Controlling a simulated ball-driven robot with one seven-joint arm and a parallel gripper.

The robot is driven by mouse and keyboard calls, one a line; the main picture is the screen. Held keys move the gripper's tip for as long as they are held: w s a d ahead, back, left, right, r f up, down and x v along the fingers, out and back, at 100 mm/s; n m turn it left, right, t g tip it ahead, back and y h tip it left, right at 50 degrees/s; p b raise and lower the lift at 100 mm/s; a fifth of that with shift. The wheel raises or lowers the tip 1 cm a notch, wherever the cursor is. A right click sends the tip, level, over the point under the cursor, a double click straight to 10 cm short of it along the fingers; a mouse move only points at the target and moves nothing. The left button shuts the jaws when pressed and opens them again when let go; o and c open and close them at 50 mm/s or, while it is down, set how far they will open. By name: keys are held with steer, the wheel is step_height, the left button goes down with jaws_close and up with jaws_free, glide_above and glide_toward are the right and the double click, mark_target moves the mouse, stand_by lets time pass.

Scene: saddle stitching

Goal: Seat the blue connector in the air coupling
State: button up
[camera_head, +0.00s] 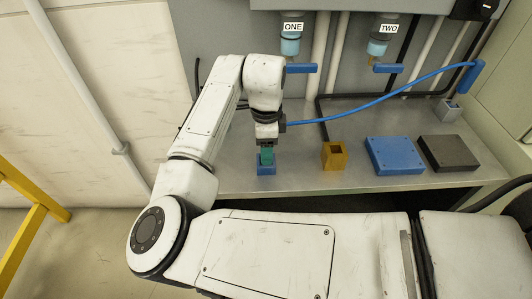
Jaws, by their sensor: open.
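My gripper (266,146) points down over the left part of the metal bench. It is open. Directly below it is a small teal piece (266,157) on a blue block (266,170); I cannot tell whether the fingers touch the teal piece. A blue hose (392,104) runs from beside my wrist to a tilted blue piece (471,77) at the far right, which may be the blue connector. A small grey block with a dark opening (452,110) stands below that piece, apart from it. I cannot tell for certain which part is the air coupling.
A yellow block with a square opening (334,156), a flat blue box (395,155) and a dark flat box (447,153) stand along the bench (300,184). Valves labelled ONE (291,45) and TWO (378,48), with blue handles, hang above. A black cable runs behind.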

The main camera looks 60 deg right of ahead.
steer(key=shift+c, duration=0.3)
jaws_close()
steer(key=shift+r, duration=0.1)
